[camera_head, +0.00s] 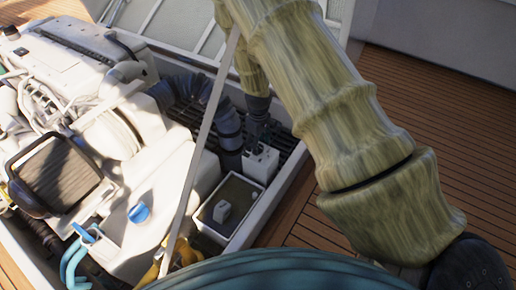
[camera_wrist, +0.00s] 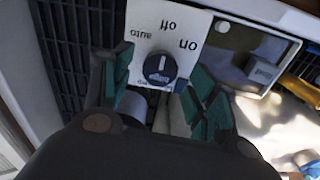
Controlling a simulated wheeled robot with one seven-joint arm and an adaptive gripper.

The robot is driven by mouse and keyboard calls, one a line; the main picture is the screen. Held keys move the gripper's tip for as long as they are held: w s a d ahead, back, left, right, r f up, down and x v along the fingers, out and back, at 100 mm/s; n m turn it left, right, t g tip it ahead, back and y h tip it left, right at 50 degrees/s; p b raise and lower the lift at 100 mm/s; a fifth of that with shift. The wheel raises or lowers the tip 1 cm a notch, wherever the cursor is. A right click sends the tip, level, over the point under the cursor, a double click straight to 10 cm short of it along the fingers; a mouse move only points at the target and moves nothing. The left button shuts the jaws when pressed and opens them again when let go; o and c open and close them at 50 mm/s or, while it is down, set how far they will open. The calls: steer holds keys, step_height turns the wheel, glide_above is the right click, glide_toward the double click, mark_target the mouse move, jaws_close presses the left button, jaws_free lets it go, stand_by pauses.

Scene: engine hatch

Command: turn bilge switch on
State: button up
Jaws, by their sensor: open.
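The bilge switch is a white box (camera_head: 261,165) beside the engine bay in the head view. In the wrist view its white panel (camera_wrist: 140,30) carries the words "auto", "off" and "on", seen upside down. A dark round knob (camera_wrist: 160,68) sits on the panel; I cannot tell which word it points to. My gripper (camera_wrist: 158,80) is open, with one teal finger on each side of the knob. I cannot tell whether the fingers touch it. In the head view my gripper (camera_head: 258,126) is directly above the box, pointing down.
An open-topped tray (camera_head: 242,237) with a small light block (camera_head: 221,211) stands beside the switch box. The engine (camera_head: 60,70), a thick dark hose (camera_head: 226,125) and a thin pale rod (camera_head: 205,130) lie to the left. Wooden deck (camera_head: 450,125) is clear at the right.

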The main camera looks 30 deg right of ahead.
steer(key=shift+f, duration=0.95)
steer(key=c, duration=1)
steer(key=shift+c, duration=0.2)
